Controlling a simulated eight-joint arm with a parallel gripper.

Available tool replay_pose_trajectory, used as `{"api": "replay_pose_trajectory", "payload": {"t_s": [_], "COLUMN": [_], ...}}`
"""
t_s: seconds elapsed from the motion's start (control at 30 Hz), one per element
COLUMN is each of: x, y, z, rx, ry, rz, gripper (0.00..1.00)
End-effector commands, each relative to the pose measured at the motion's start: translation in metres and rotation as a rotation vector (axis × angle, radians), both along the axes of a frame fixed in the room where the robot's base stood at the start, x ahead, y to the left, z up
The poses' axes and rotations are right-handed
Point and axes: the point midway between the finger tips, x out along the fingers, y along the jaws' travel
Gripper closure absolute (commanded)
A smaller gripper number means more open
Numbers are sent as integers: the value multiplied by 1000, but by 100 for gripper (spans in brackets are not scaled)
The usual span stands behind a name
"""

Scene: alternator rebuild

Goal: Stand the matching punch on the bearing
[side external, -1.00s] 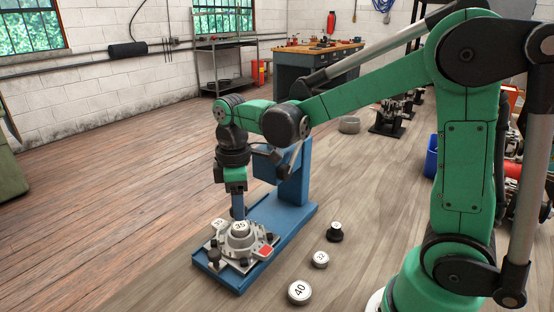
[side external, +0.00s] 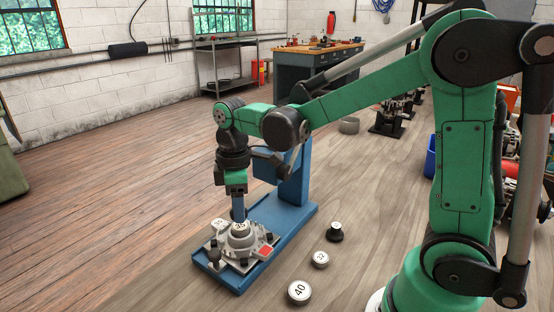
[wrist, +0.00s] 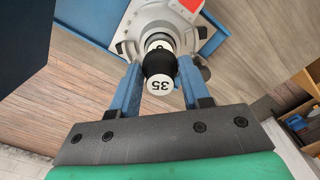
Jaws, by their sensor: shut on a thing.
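My gripper (side external: 238,212) points straight down over the alternator housing. In the wrist view its two blue fingers (wrist: 158,84) are shut on a black punch (wrist: 160,68) with a white end marked 35. A grey bearing piece (side external: 240,231) with a numbered face sits in the middle of the housing; in the wrist view it (wrist: 159,43) is partly hidden behind the punch. The fingertips reach the edge of the bearing's label in the side view. A finger hides most of the punch there, so I cannot tell whether punch and bearing touch.
The housing (side external: 221,243) rests on a blue press base (side external: 268,208) with a blue column (side external: 294,180) behind. To the right on the bench stand discs marked 40 (side external: 299,292) and 32 (side external: 320,260), and a black knob-like piece (side external: 335,233). The bench is bare between them.

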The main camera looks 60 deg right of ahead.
Motion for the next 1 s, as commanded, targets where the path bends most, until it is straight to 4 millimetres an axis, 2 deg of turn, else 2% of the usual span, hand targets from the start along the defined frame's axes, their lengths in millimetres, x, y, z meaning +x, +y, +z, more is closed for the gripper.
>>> {"api": "replay_pose_trajectory", "payload": {"t_s": [0.7, 1.0], "x": [0, 0], "y": [0, 0], "z": [-21, -23], "rx": [0, 0], "ry": [0, 0], "rz": [0, 0], "gripper": [100, 100]}}
